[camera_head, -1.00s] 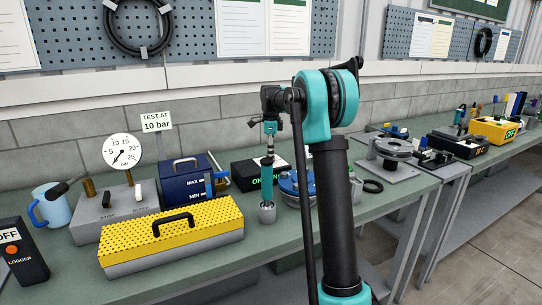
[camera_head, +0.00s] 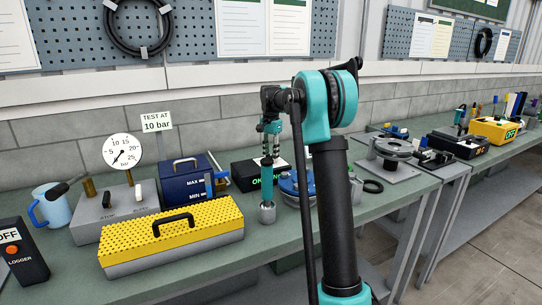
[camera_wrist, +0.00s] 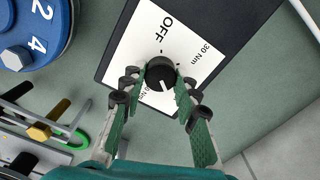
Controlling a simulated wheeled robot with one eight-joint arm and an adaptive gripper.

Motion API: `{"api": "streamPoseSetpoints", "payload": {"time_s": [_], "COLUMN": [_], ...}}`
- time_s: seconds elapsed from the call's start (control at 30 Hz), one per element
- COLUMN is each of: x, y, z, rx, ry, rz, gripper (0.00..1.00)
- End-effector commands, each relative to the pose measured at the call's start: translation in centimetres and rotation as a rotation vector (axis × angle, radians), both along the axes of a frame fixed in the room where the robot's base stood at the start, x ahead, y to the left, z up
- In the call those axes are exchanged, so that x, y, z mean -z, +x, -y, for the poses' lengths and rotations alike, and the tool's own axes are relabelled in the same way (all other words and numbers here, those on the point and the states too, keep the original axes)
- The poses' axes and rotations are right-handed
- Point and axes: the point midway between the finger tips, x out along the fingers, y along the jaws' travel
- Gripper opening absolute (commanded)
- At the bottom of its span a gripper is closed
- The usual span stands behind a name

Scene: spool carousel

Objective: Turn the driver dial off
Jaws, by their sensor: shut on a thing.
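The driver dial (camera_wrist: 158,70) is a round black knob with a white pointer line, on a white plate (camera_wrist: 128,55) on top of a black box. In the wrist view its line points down the picture, away from the printed OFF at the top. My gripper (camera_wrist: 157,82) has one finger on each side of the knob and is shut on it. In the head view the black box (camera_head: 240,177) has a lit green display, partly hidden by a teal driver (camera_head: 267,182) standing in a grey cup (camera_head: 267,213). The dial is hard to make out there.
A blue round part with numbers (camera_wrist: 35,32) lies left of the box in the wrist view. Levers and a green ring (camera_wrist: 75,140) are at lower left. The yellow-lidded case (camera_head: 175,235) and dark blue box (camera_head: 190,180) stand left of the driver.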

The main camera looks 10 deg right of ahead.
Motion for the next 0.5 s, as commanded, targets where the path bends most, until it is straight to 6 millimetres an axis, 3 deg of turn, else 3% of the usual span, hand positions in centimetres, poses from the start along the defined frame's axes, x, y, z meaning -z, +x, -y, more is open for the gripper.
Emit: {"api": "streamPoseSetpoints", "payload": {"time_s": [0.5], "x": [-0.03], "y": [0.13], "z": [-0.10], "rx": [-0.491], "ry": [0.000], "rz": [0.001], "gripper": [0.01]}}
